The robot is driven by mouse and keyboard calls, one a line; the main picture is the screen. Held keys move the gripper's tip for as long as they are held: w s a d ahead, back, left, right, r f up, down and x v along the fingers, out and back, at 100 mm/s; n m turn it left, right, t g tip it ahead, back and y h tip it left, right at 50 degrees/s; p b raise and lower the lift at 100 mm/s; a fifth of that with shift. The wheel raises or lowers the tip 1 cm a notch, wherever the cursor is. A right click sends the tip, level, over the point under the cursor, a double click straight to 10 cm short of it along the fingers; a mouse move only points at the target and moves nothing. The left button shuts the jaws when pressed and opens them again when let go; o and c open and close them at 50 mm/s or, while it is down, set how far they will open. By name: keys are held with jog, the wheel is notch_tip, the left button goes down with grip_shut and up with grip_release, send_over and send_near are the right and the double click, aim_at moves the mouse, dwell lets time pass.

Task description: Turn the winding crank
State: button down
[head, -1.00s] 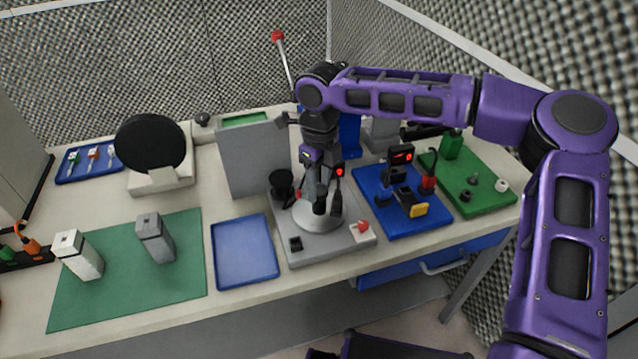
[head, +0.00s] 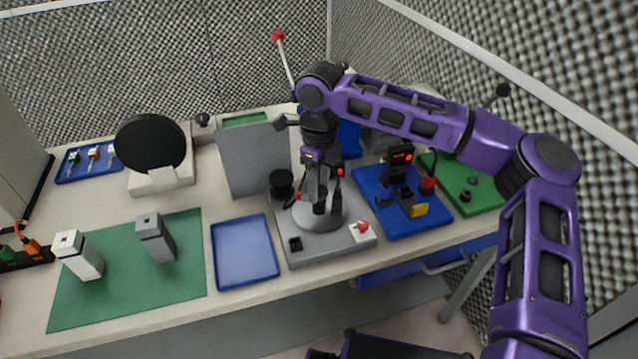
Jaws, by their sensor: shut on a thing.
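The winding crank unit is a grey base plate (head: 300,256) on the table, with a round grey disc (head: 330,224) on top. My gripper (head: 324,207) points down over the disc, in the middle of the unit. It is shut on the crank's handle, which is mostly hidden by the fingers. A dark spool-like part (head: 281,183) stands at the back left of the base. A small black square part (head: 295,244) sits at its front left, and a red-and-white part (head: 361,230) at its front right.
A grey upright panel (head: 252,160) stands behind the unit. A blue tray (head: 244,250) lies to its left, empty. A blue board (head: 420,224) with small devices is close on the right. Two blocks stand on a green mat (head: 120,300). A red-tipped lever (head: 280,38) rises behind.

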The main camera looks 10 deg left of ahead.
jog(key=shift+c, duration=1.7)
grip_release()
jog(key=shift+r, duration=0.1)
notch_tip(320, 180, up, 12)
